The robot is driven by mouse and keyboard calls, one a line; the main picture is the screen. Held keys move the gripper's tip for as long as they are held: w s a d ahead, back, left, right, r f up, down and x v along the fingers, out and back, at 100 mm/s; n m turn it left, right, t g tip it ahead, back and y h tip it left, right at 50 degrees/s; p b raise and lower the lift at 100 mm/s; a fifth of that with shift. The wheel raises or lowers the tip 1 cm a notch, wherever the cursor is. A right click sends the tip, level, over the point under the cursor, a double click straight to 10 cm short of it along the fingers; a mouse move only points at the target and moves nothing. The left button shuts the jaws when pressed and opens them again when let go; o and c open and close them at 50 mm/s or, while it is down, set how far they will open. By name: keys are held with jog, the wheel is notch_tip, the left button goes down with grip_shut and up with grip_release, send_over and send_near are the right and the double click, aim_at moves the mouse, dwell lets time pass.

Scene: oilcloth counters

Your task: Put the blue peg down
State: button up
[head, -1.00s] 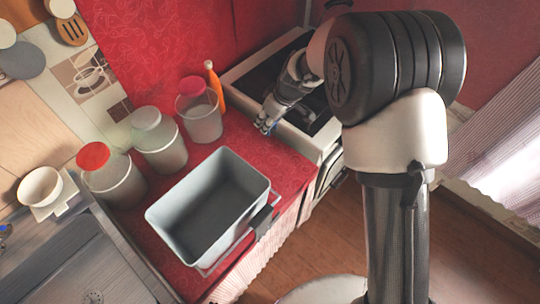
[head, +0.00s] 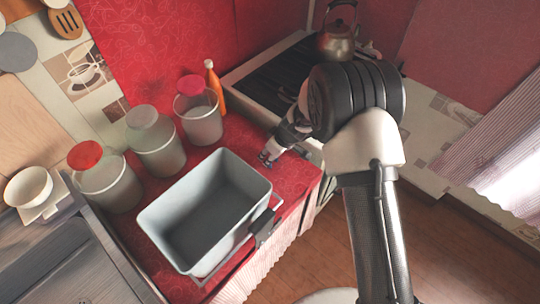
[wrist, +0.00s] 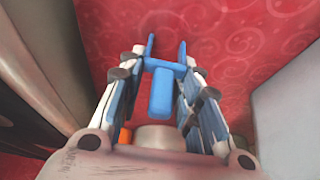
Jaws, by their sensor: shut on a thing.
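My gripper (head: 268,158) is low over the red cloth counter (head: 290,178), between the grey bin and the stove. In the wrist view my gripper (wrist: 166,62) is shut on the blue peg (wrist: 160,92), which sits between the fingers above the patterned red cloth (wrist: 235,50). In the head view the peg is too small to tell from the bluish fingertips. I cannot tell whether the peg touches the cloth.
An open grey bin (head: 180,220) stands left of my gripper. Several lidded jars (head: 155,145) and an orange bottle (head: 215,88) stand behind it. The stove (head: 275,75) with a kettle (head: 338,38) is at the back. Some red cloth around my gripper is bare.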

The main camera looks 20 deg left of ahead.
jog(key=shift+r, duration=0.15)
jog(key=shift+f, duration=0.2)
jog(key=o, duration=0.8)
jog(key=shift+r, duration=0.2)
jog(key=shift+r, duration=0.35)
jog(key=p+v, duration=0.2)
jog(key=v, duration=0.9)
jog(key=shift+d+p, duration=0.3)
jog(key=shift+s+r, duration=0.1)
